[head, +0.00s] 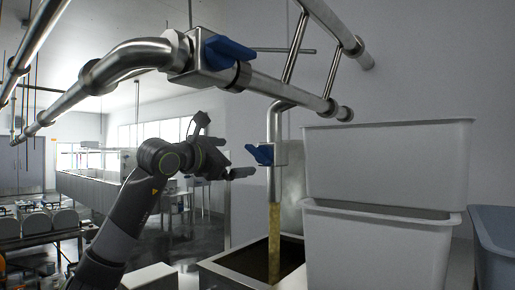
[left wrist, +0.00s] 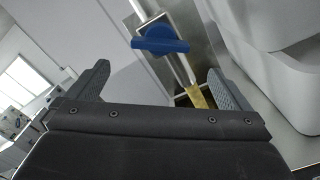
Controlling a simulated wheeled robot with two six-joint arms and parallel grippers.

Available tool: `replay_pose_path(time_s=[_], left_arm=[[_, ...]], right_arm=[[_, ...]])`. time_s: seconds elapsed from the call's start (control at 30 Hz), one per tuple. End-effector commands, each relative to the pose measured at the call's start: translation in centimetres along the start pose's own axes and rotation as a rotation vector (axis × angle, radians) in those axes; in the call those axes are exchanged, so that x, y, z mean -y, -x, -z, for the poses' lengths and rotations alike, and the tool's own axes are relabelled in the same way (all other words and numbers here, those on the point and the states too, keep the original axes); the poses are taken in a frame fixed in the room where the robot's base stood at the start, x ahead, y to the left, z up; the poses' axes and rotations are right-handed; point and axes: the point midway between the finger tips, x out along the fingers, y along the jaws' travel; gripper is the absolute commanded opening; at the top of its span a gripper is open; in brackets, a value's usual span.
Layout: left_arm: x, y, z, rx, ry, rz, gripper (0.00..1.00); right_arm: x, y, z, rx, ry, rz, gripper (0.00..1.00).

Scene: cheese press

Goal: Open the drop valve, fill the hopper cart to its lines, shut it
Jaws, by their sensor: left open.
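The drop valve's blue handle (head: 260,154) sits on the vertical steel drop pipe (head: 274,182). A yellowish stream (head: 274,240) runs from the pipe's lower end down into the steel hopper cart (head: 225,272). The level inside and any fill lines cannot be made out. My left gripper (head: 240,160) is open and empty, just left of the blue handle and apart from it. In the left wrist view the blue handle (left wrist: 160,40) is ahead of the open fingers, and the stream (left wrist: 196,96) shows near the right finger. My right gripper is not in view.
Stacked white tubs (head: 385,165) stand close at the right of the cart, with a grey-blue tub (head: 495,245) beyond. A steel pipe with another blue valve handle (head: 228,50) runs overhead. Equipment stands at the far left, with open floor between.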

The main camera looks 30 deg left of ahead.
Motion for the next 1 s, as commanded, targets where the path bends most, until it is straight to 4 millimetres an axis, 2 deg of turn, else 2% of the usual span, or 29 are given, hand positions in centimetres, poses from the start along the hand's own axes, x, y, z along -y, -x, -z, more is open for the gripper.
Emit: replay_pose_path(time_s=[0.03, 0.27, 0.5, 0.7, 0.97, 1.0], left_arm=[[-0.1, -1.1, -0.5, 0.001, 0.004, 0.005, 1.0], [-0.2, -5.7, -0.5, 0.0, 0.005, 0.005, 1.0], [-0.1, -9.2, -0.3, 0.0, 0.003, 0.003, 1.0], [0.1, -10.3, -0.1, 0.0, 0.0, 0.001, 1.0], [0.1, -10.3, 0.0, 0.0, -0.001, 0.001, 1.0], [0.1, -10.3, 0.0, 0.0, -0.001, 0.001, 0.96]], right_arm=[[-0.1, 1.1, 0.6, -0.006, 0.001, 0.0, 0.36], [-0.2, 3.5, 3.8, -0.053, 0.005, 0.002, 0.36], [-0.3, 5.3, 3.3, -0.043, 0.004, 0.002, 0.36], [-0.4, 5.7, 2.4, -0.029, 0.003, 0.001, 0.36], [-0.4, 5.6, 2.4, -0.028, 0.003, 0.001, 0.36], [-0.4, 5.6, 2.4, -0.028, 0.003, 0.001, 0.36]])
